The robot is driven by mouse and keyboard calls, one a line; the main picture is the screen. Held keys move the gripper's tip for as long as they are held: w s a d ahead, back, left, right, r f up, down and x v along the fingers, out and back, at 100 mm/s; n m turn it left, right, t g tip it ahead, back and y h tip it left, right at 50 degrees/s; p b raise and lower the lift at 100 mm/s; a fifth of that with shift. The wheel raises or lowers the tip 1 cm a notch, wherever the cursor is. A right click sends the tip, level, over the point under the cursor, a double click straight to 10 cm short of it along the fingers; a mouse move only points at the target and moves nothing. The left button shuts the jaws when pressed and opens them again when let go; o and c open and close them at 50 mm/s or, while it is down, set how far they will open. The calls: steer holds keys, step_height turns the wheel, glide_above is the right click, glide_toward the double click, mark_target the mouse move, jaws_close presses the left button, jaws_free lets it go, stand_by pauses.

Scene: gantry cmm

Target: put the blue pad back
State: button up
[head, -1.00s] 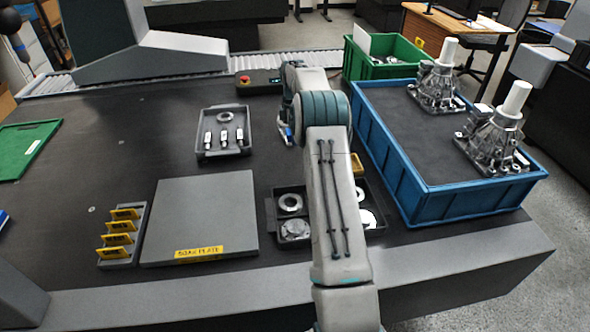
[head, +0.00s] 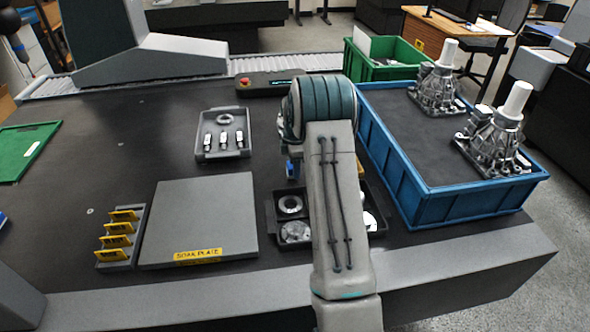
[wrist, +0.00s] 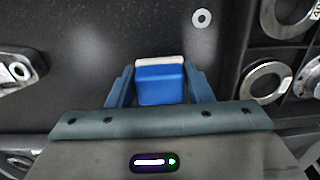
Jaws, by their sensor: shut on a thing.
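The blue pad (wrist: 160,84) is a blue block with a pale whitish edge, seen in the wrist view. My gripper (wrist: 160,88) is shut on it, with a finger on each side. The pad is over the dark table surface, and its exact height above it is hard to tell. In the head view my arm hides most of the gripper, and only a small bit of blue (head: 292,168) shows at the arm's left side, just behind the black divided tray (head: 272,212).
The black tray holds metal rings and parts. A grey tray (head: 203,154) with small parts lies left of my arm, near the grey soak plate (head: 200,215) and a rack of yellow tags (head: 120,240). A blue crate (head: 400,195) stands right. Bare table lies at left.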

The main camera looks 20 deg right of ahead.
steer(key=shift+f, duration=0.8)
steer(key=shift+f, duration=0.15)
steer(key=o, duration=0.9)
steer(key=shift+o, duration=0.2)
